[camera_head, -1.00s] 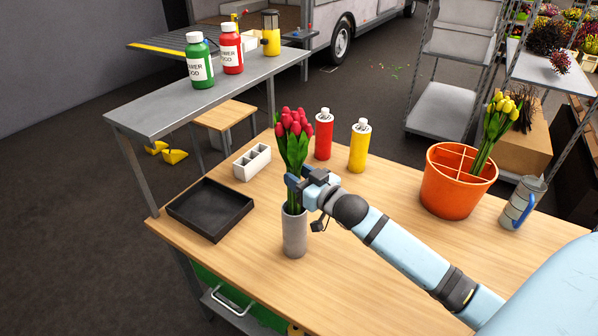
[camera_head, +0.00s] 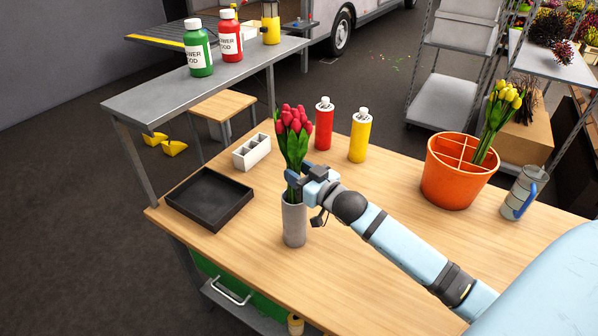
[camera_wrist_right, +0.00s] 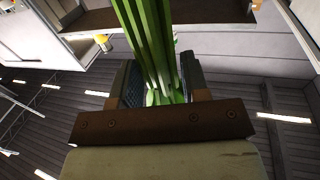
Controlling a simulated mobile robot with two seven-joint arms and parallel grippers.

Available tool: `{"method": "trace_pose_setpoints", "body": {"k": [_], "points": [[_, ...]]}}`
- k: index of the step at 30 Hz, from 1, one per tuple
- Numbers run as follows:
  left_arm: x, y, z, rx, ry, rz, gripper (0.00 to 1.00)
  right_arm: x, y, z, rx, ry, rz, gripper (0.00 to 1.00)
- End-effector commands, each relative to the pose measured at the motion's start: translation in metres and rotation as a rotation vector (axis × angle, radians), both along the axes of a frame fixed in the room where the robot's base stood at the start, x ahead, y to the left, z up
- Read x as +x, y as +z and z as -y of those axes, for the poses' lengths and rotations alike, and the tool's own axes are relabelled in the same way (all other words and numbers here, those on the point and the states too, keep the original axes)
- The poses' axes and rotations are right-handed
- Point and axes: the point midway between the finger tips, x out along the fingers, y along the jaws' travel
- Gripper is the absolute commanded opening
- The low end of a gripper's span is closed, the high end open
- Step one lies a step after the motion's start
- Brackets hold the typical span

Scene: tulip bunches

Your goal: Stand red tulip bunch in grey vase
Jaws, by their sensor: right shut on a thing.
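The red tulip bunch (camera_head: 293,135) is upright directly above the grey vase (camera_head: 294,222), which stands upright on the wooden table. My right gripper (camera_head: 301,181) is shut on the bunch's green stems just above the vase mouth. In the right wrist view the stems (camera_wrist_right: 150,45) run between the two fingers (camera_wrist_right: 158,88). The stems appear to enter the vase; their lower ends are hidden by its wall and by my gripper. My left gripper is not in view.
A black tray (camera_head: 210,199) lies left of the vase, with a white divided holder (camera_head: 251,152) behind it. Red (camera_head: 324,125) and yellow (camera_head: 360,137) bottles stand behind the bunch. The front table is clear.

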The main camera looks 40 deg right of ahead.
Motion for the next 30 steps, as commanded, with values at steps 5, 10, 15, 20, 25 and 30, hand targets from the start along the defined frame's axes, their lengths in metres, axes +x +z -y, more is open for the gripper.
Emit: {"method": "trace_pose_setpoints", "body": {"k": [5, 10, 15, 20, 25, 30], "points": [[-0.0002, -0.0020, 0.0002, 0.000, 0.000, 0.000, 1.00, 0.0000, -0.0054, 0.0001, 0.001, 0.000, 0.001, 0.09], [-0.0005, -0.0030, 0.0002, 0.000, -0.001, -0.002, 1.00, 0.0000, -0.0071, 0.0001, 0.000, 0.000, 0.001, 0.58], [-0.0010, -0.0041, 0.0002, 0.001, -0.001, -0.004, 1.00, 0.0000, -0.0074, 0.0000, 0.000, 0.000, 0.001, 0.72], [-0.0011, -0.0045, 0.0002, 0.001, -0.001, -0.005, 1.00, -0.0001, -0.0084, 0.0000, 0.000, 0.000, -0.001, 0.88], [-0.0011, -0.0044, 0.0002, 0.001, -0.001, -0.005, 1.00, -0.0001, -0.0081, 0.0000, 0.000, 0.000, -0.001, 1.00], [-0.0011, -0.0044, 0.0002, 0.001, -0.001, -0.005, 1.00, 0.0000, -0.0079, 0.0000, 0.000, 0.000, 0.000, 1.00]]}}
